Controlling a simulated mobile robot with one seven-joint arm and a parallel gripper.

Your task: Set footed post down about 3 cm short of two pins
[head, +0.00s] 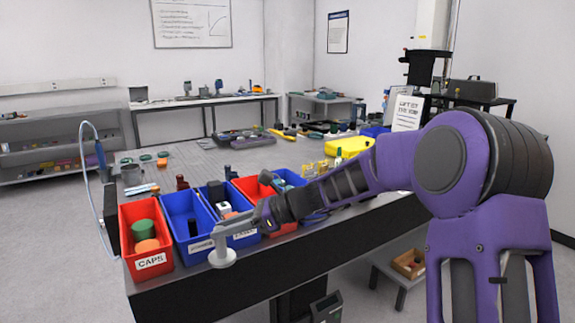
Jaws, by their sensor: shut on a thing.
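My gripper (256,217) is at the end of my purple and dark arm, which reaches in from the right. It is shut on a pale grey footed post (221,246), which hangs to the left of the jaws with its round foot downward. In the picture the post overlaps the table's front edge and the lower front of a blue bin. I cannot tell its exact height or whether the foot touches anything. The jaw tips are small and dark, so their grip on the post is hard to see. I cannot make out the two pins.
A red bin labelled CAPS (146,250) stands left of the post, with blue bins (183,210) and another red bin beside it along the front edge of the table (277,258). A yellow object (349,146) and small parts lie farther back. A hose curves up at left.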

